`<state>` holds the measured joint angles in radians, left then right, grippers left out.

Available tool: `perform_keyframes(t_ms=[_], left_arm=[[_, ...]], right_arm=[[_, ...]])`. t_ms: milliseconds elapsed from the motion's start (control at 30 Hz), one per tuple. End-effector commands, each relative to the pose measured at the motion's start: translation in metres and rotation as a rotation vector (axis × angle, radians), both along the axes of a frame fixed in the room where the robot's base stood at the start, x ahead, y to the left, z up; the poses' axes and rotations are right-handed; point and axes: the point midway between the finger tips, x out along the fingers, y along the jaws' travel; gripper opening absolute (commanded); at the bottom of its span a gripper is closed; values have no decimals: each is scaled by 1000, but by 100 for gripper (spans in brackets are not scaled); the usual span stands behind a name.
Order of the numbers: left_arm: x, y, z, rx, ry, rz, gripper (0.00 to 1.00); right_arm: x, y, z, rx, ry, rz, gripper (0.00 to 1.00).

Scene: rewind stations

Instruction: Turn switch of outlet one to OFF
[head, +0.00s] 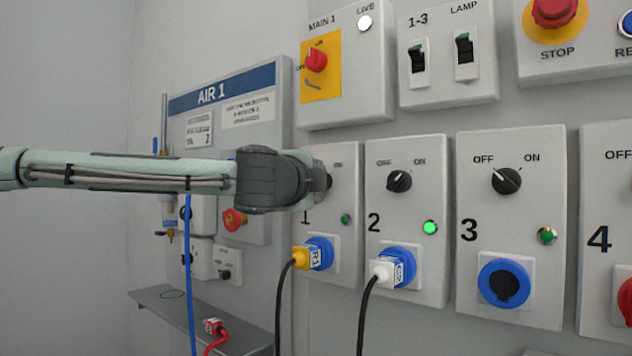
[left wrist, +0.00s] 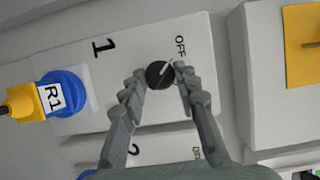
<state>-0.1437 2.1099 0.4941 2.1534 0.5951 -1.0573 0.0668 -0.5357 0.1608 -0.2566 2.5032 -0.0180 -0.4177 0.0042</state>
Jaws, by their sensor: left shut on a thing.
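Outlet one's grey panel (head: 347,240) carries a black rotary switch, mostly hidden behind my left gripper (head: 322,182) in the head view. In the left wrist view the round black switch (left wrist: 159,75) sits between the fingertips of my left gripper (left wrist: 160,80), which is shut on it. The white line on the switch points toward the OFF label (left wrist: 180,46). The ON label is hidden there by a finger. Outlet one's small green lamp (head: 345,219) looks dark. My right gripper is in neither view.
A yellow R1 plug (head: 302,258) is in outlet one's blue socket. Outlet two (head: 410,280) beside it has a lit green lamp (head: 430,228) and a white plug (head: 383,271). Outlet three's blue socket (head: 503,283) is closed. The AIR 1 panel (head: 255,82) is behind my left arm.

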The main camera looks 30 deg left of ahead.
Motion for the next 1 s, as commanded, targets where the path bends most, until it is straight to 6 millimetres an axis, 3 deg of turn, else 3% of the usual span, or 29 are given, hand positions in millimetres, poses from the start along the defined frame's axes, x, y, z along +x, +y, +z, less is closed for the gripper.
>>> perform_keyframes(t_ms=[133,167,300,667,767,1000], left_arm=[[0,0,0,-1,1,-1,1],[0,0,0,-1,0,-1,34],[0,0,0,-1,0,-1,51],[-4,-1,0,0,-1,-1,51],[-16,-5,1,0,-2,-2,51],[-64,-21,2,-1,-4,-3,51]], right_arm=[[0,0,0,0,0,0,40],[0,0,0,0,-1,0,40],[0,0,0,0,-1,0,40],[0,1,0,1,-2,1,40],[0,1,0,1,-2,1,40],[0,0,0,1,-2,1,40]])
